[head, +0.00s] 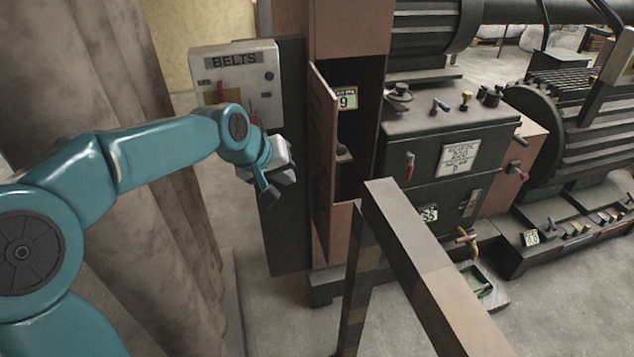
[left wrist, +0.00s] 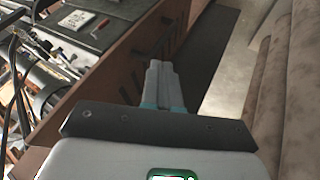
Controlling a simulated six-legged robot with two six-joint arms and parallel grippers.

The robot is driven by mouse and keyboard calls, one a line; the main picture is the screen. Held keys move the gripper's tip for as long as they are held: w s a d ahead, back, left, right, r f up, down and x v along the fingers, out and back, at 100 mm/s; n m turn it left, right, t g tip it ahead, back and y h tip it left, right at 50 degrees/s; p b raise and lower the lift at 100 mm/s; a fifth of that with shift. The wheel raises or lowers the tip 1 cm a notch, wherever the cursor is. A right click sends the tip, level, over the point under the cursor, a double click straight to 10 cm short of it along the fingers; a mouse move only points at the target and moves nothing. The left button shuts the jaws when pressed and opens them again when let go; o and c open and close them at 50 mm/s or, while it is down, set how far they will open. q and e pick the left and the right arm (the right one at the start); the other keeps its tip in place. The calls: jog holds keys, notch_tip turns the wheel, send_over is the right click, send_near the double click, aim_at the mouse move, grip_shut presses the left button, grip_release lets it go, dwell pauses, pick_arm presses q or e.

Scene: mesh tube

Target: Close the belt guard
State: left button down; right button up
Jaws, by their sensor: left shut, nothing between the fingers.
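The belt guard (head: 322,150) is a narrow brown door on the tall brown cabinet. It stands open, swung out towards me, and the dark inside of the cabinet shows to its right. In the left wrist view a brown panel with dark slots (left wrist: 122,62) lies just beyond the fingers and looks like the guard's outer face. My left gripper (head: 284,176) is just left of the guard. Its fingers (left wrist: 160,82) are shut and empty; whether they touch the guard I cannot tell. My right gripper is in neither view.
A grey box marked BELTS (head: 236,68) stands behind my left arm. A beam frame (head: 420,265) stands in front, right of the guard. A dark machine with levers (head: 450,140) adjoins the cabinet. A thick column (head: 90,90) is at left.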

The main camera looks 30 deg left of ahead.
pick_arm(q)
send_near(328, 191)
notch_tip(328, 191, down, 4)
jog(key=a, duration=0.2)
jog(key=shift+w+d, duration=0.5)
jog(key=shift+w, duration=0.2)
jog(key=shift+w+d, duration=0.55)
jog(key=shift+w, duration=0.15)
jog(key=shift+w+d, duration=0.15)
